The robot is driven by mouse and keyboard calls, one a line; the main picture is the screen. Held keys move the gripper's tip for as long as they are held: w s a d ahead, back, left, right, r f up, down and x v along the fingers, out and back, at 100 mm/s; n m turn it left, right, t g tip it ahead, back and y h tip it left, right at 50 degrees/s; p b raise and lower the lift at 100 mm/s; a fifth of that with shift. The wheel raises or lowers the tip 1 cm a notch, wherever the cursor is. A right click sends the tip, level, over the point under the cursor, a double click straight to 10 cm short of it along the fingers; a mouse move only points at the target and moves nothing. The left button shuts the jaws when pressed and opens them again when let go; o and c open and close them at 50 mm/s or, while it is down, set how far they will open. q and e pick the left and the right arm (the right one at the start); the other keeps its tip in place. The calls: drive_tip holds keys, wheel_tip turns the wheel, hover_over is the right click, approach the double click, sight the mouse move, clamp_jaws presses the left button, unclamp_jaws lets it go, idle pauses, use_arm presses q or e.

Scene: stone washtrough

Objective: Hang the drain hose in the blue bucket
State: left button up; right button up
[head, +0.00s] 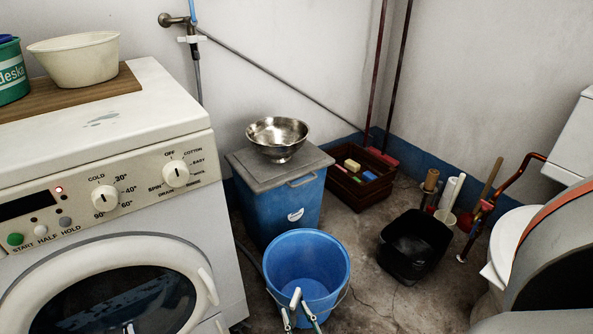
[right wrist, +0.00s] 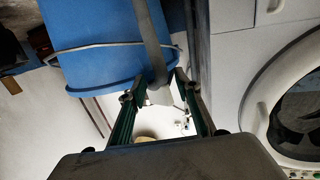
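My right gripper (head: 299,308) is at the bucket's near rim and looks shut on the hose end (right wrist: 158,80); the fingertip contact is small and dark. My left gripper is out of view.
The washing machine (head: 190,130) stands close on the left. Behind the bucket is a lidded blue bin (head: 284,205) with a metal bowl (head: 278,136). A black bucket (head: 413,245) and a reddish crate (head: 365,195) stand to the right. Bare floor lies between both buckets.

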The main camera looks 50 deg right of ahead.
use_arm(q)
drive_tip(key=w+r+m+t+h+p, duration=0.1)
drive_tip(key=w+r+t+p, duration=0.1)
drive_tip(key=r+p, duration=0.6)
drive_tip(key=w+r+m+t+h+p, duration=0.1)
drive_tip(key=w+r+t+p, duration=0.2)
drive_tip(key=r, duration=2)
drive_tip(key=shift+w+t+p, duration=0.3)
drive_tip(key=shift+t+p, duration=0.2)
drive_tip(key=shift+p, duration=1.9)
use_arm(e)
wheel_tip(320, 180, up, 29)
drive_tip(key=shift+f, duration=0.15)
